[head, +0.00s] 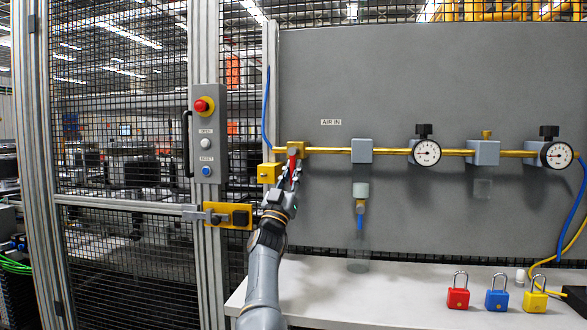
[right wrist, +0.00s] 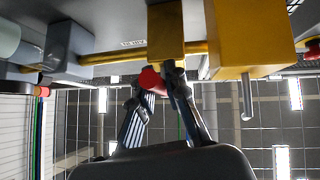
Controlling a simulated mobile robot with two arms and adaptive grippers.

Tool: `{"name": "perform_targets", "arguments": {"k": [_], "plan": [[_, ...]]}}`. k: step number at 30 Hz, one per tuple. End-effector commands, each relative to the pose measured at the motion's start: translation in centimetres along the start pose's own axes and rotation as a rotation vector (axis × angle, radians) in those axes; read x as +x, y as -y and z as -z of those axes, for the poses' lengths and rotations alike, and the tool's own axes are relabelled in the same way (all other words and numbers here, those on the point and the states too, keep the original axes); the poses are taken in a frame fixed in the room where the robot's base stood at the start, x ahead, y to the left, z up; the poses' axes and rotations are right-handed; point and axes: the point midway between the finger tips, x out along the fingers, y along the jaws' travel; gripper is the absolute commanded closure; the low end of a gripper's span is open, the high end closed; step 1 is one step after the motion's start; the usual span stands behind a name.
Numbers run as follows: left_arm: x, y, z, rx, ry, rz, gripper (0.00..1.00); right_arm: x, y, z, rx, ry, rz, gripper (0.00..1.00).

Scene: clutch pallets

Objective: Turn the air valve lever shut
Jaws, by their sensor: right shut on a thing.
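The brass air valve (head: 296,149) sits at the left end of the brass pipe, beside the "AIR IN" label. Its red lever (head: 292,163) points down from the valve, across the line of the pipe. My right gripper (head: 290,180) is shut on the lever from below. In the right wrist view, the red lever (right wrist: 151,80) shows between the fingers of the right gripper (right wrist: 160,92), just under the brass valve body (right wrist: 166,35). The fingers hide part of the lever. My left gripper is not in view.
A yellow block (head: 268,173) is close left of the gripper. A filter bowl (head: 360,190) hangs to the right. Red (head: 458,293), blue (head: 497,294) and yellow (head: 535,295) padlocks stand on the white shelf (head: 400,303). A fence post with a control box (head: 207,165) stands left.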

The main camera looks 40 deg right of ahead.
Motion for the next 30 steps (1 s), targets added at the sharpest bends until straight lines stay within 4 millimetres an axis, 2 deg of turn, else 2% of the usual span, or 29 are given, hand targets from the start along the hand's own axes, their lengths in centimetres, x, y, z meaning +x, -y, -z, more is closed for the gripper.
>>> {"name": "perform_targets", "arguments": {"k": [14, 15, 18, 30], "plan": [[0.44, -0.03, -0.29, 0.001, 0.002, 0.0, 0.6, -0.51, 0.36, -0.38, 0.006, 0.008, 0.002, 1.0], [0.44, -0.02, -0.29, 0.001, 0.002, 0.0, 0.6, -0.52, 0.36, -0.4, 0.006, 0.008, 0.002, 0.82], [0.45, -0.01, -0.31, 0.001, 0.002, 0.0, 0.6, -0.47, 0.31, -0.38, 0.005, 0.007, 0.001, 0.63], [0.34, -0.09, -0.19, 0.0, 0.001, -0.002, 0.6, -0.75, 0.16, -0.25, 0.003, 0.005, -0.002, 0.63]]}}
